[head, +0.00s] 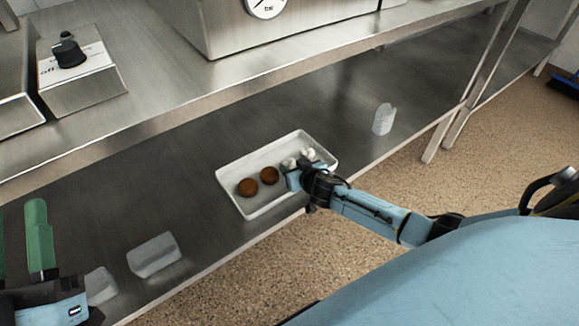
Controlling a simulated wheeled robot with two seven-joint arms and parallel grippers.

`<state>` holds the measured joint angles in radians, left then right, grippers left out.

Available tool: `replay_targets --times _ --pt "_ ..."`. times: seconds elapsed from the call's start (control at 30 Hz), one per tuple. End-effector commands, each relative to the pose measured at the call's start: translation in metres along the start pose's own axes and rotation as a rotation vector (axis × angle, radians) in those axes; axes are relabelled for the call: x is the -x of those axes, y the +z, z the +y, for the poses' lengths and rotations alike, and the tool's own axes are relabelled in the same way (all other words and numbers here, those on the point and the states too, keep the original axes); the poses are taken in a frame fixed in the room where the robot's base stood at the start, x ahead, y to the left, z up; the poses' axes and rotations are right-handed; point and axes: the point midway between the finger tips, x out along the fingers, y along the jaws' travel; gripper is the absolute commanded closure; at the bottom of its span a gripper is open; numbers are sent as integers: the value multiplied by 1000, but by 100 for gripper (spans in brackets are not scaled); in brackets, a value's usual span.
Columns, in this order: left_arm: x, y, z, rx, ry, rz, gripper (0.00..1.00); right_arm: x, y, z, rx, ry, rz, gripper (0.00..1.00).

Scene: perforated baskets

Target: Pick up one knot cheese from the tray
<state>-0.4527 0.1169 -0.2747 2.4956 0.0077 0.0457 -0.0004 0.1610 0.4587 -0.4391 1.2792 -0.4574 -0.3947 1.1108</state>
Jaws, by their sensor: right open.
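A white rectangular tray (236,205) lies on the lower steel shelf in the middle of the head view. Small white knot cheeses (309,154) lie at its right end, partly hidden by my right gripper. Two round brown items (258,181) lie in its left and middle part. My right gripper (291,172) is open over the tray's right half, close beside the white pieces. Its fingertips are small and partly hidden, and I cannot tell whether they touch a cheese. My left gripper (18,218), with green fingers apart, is at the lower left, away from the tray, with nothing visible between them.
A clear container (154,255) lies on the shelf at the lower left, with another (100,286) near my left gripper. A further clear container (383,119) stands right of the tray. The upper steel shelf (230,85) overhangs behind the tray. A table leg (455,125) stands at the right.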

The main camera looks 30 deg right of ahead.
Motion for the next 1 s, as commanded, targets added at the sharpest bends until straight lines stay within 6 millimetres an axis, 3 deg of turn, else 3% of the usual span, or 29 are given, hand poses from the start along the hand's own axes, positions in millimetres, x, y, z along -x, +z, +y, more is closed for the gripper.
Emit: replay_targets --times 0.3,0.63,0.9,1.0 --pt "9 -20 1 -1 5 235 64 -29 1 2 2 2 2 48" --pt "10 -24 1 -1 5 266 64 -31 0 2 1 1 1 48" --pt "10 -24 1 -1 5 265 64 -31 0 2 1 1 1 81" --pt "10 -24 1 -1 5 264 64 -31 0 2 1 1 1 82"
